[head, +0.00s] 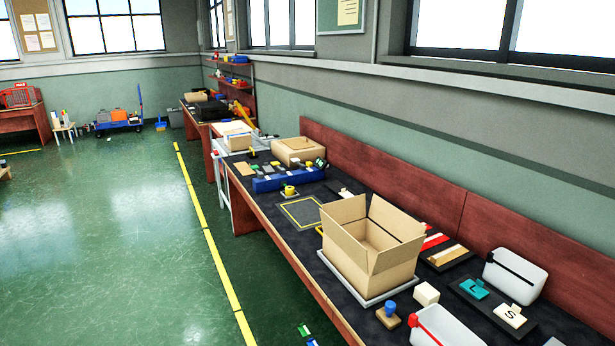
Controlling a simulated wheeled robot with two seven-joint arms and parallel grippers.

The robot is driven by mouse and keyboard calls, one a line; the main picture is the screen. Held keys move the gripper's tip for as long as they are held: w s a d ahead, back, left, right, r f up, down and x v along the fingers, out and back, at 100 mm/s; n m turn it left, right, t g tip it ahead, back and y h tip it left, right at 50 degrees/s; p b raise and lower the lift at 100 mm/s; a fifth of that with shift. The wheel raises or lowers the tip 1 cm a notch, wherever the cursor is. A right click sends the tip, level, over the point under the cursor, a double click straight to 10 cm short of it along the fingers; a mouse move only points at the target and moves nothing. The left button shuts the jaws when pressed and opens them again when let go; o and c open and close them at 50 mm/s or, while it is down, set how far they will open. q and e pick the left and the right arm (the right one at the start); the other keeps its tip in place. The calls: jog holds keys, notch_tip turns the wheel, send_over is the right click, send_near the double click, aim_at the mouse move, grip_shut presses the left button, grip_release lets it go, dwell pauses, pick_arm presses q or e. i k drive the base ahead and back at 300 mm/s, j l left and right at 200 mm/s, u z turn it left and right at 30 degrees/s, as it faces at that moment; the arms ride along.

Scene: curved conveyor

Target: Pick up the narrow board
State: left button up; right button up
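Neither of my grippers shows in the head view. Long narrow strips lie behind the open cardboard box on the right part of the bench: a red and white one (434,241) and a tan wood-coloured one (446,255) on a dark base. I cannot tell for certain which of them is the narrow board. The box partly hides the red and white strip.
The open cardboard box (352,255) stands on a grey tray on the dark bench top. White bins (514,276), a blue-knobbed block (389,314) and lettered blocks (474,289) sit nearby. The green floor left of the yellow line is mostly clear.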

aim_at(243, 168)
jog(key=i+j, duration=0.3)
jog(key=i+j+z, duration=0.15)
jog(key=i+j, duration=0.4)
jog(key=j, duration=0.15)
jog(key=i+j+z, duration=0.15)
jog(key=i+j, duration=0.35)
jog(key=j, duration=0.25)
jog(key=i+j+z, duration=0.15)
jog(key=i+j, duration=0.35)
jog(key=j, duration=0.3)
jog(key=l+z, duration=0.05)
